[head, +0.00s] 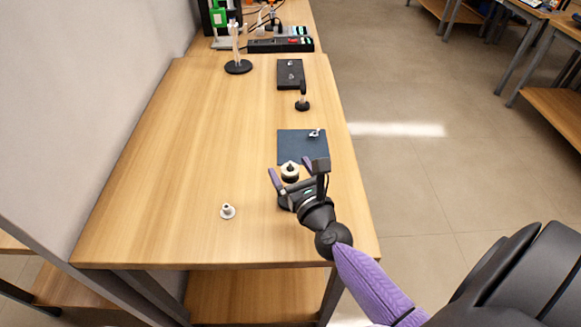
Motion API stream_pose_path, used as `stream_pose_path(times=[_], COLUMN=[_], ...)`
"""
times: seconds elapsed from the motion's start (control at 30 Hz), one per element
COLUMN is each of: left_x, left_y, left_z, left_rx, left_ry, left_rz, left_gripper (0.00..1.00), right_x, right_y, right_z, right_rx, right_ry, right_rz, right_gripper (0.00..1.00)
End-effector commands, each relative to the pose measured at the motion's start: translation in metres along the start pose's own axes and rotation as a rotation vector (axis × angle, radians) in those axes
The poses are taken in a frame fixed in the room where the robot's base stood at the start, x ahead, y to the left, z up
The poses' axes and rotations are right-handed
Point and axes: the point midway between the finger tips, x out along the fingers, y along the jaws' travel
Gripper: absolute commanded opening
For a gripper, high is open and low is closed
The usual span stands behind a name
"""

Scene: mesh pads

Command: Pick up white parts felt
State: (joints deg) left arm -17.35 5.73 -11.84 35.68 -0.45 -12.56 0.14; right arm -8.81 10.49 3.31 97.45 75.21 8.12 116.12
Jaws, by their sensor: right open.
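My right gripper (290,170) reaches in from the lower right. Its purple-tipped fingers are apart. A round white part with a dark top (290,171) shows between the fingertips; I cannot tell whether they touch it. Something dark and round, partly hidden, lies under the gripper. Just beyond is a dark blue pad (290,143) with a small whitish part (314,133) on its right side. Another white part, a flanged knob (227,211), stands on bare wood to the left. I see no white felt clearly. My left gripper is out of view.
The wooden table (180,150) is mostly clear on its left. Farther back are a small black stand (302,103), a black pad (285,82) with small parts, and a round-based holder (238,67). A wall (80,90) borders the left side.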

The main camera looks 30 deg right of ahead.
Motion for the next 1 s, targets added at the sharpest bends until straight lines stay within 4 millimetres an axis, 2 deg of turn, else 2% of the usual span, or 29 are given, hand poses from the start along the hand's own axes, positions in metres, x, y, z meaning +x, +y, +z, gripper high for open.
stream_pose_path(times=[0.03, 0.13, 0.37, 0.8, 1.0], left_x=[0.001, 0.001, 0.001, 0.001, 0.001], left_y=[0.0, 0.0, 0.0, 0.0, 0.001], left_z=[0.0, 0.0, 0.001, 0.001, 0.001], left_rx=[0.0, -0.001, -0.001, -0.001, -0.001], left_ry=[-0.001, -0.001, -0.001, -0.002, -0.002], left_rz=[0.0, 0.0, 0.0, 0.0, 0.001], left_gripper=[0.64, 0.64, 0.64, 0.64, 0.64], right_x=[0.011, 0.024, 0.027, 0.026, 0.026], right_y=[-0.001, 0.0, 0.0, 0.0, 0.0], right_z=[0.0, -0.001, -0.001, -0.001, -0.001], right_rx=[-0.001, -0.001, -0.002, -0.003, -0.003], right_ry=[-0.002, -0.001, 0.001, 0.001, 0.001], right_rz=[0.0, 0.001, 0.002, 0.002, 0.002], right_gripper=[0.93, 0.93, 0.93, 0.02, 0.0])
